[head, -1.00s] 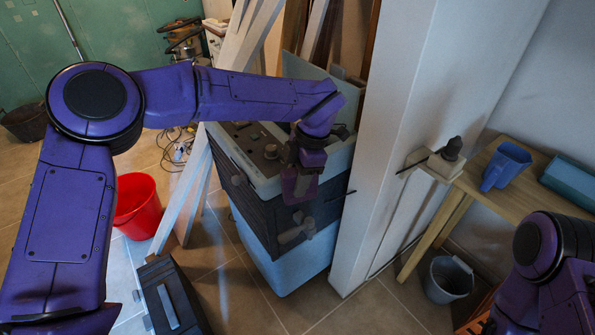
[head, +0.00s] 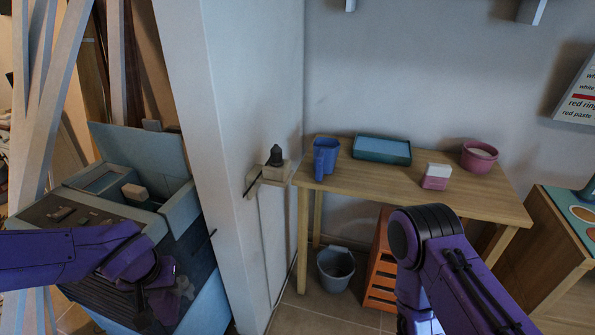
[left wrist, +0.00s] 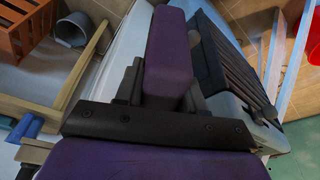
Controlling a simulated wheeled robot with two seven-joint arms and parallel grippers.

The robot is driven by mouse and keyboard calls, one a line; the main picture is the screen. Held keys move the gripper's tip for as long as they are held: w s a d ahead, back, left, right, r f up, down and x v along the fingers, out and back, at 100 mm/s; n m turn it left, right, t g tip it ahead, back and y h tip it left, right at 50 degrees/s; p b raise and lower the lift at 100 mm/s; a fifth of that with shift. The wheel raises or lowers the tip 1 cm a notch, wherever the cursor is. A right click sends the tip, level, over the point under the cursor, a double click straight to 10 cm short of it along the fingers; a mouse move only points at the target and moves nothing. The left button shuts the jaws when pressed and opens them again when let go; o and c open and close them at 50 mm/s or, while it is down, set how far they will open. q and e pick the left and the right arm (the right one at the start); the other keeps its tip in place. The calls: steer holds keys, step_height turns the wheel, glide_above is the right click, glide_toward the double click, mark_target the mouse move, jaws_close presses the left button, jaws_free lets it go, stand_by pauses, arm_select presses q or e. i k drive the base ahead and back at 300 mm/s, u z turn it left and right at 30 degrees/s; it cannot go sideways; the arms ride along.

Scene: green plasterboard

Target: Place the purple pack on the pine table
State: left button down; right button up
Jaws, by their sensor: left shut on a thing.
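The purple pack (left wrist: 166,50) is an upright-looking purple block in the left wrist view, held between the dark fingers of my left gripper (left wrist: 160,92). In the head view my left gripper (head: 158,272) is at the lower left, in front of the blue and dark tool chest, and the pack (head: 165,296) shows dimly below it. The gripper is shut on the pack. The pine table (head: 440,200) stands right of the white post, well away from the left gripper. My right arm crosses in front of the table's lower front; its gripper is out of view.
On the table are a blue jug (head: 325,157), a blue tray (head: 382,150), a pink-and-white block (head: 436,177) and a pink bowl (head: 479,157). The white post (head: 222,130) stands between chest (head: 185,215) and table. A grey bucket (head: 335,268) and orange crate (head: 382,262) are below.

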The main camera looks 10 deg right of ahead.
mark_target(374, 177)
steer(key=u, duration=0.3)
steer(key=k, duration=0.25)
steer(key=z, duration=1.85)
steer(key=i, duration=1.6)
steer(key=u, duration=0.8)
